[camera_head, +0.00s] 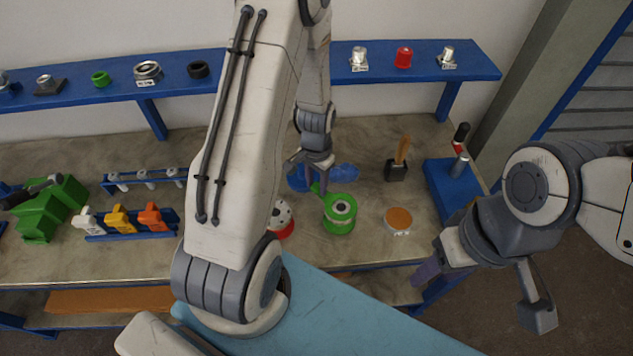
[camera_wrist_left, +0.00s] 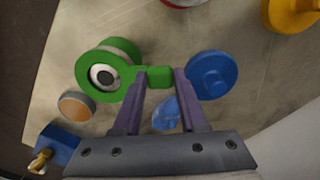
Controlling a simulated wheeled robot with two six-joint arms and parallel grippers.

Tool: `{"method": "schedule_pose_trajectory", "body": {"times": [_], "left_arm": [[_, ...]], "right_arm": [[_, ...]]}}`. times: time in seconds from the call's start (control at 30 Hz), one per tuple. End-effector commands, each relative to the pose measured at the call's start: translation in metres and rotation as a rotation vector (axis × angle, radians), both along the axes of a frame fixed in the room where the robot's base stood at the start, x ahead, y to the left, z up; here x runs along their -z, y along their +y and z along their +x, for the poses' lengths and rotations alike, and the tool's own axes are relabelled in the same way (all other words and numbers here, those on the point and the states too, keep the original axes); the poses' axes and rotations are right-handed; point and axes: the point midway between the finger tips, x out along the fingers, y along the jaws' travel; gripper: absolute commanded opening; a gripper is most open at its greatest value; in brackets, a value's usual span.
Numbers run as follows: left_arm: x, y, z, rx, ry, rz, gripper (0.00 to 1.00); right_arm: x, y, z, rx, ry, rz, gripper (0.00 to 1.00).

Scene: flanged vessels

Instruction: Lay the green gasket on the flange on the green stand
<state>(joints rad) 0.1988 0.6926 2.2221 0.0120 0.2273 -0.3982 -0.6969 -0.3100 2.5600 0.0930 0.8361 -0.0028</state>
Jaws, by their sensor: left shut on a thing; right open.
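The green gasket (camera_wrist_left: 122,75) is a flat ring with a tab. My left gripper (camera_wrist_left: 160,77) is shut on its tab; in the head view the gripper (camera_head: 318,175) is just behind the green stand. The green stand (camera_head: 339,226) carries a pale round flange (camera_head: 342,207) with a dark central hole. In the wrist view the gasket's ring lies over the flange (camera_wrist_left: 103,76), around its centre, with the green stand (camera_wrist_left: 122,45) showing behind it. I cannot tell whether the ring touches the flange. My right gripper (camera_head: 483,283) is open and empty, off the bench's front right.
A red stand with a flange (camera_head: 281,214) is left of the green stand. An orange-topped disc (camera_head: 399,219) is to its right. Blue pieces (camera_head: 343,172) lie behind. A brush-like tool (camera_head: 399,165) and a blue block (camera_head: 448,186) stand further right.

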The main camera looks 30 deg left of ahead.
Motion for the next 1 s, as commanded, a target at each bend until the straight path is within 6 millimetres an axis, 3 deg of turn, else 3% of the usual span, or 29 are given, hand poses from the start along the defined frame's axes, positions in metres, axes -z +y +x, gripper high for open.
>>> {"method": "schedule_pose_trajectory", "body": {"times": [0.03, 0.1, 0.43, 0.57, 1.0], "left_arm": [[0.001, 0.000, 0.000, 0.000, -0.001, 0.000, 0.49], [0.000, 0.000, 0.000, 0.000, 0.000, 0.000, 0.76], [0.000, 0.000, 0.000, 0.000, 0.000, 0.000, 0.77], [-0.009, 0.000, 0.001, 0.000, -0.004, 0.001, 0.77], [-0.084, 0.001, 0.001, 0.000, -0.006, 0.001, 0.77]], "right_arm": [[0.001, 0.000, 0.000, 0.000, 0.000, 0.000, 0.50], [0.000, 0.000, 0.000, 0.000, 0.000, 0.000, 0.50], [0.000, 0.000, 0.000, 0.005, 0.000, 0.000, 0.50], [0.003, 0.000, 0.000, 0.006, 0.001, 0.000, 0.50], [0.015, 0.000, 0.000, 0.005, 0.000, 0.000, 0.50]]}}
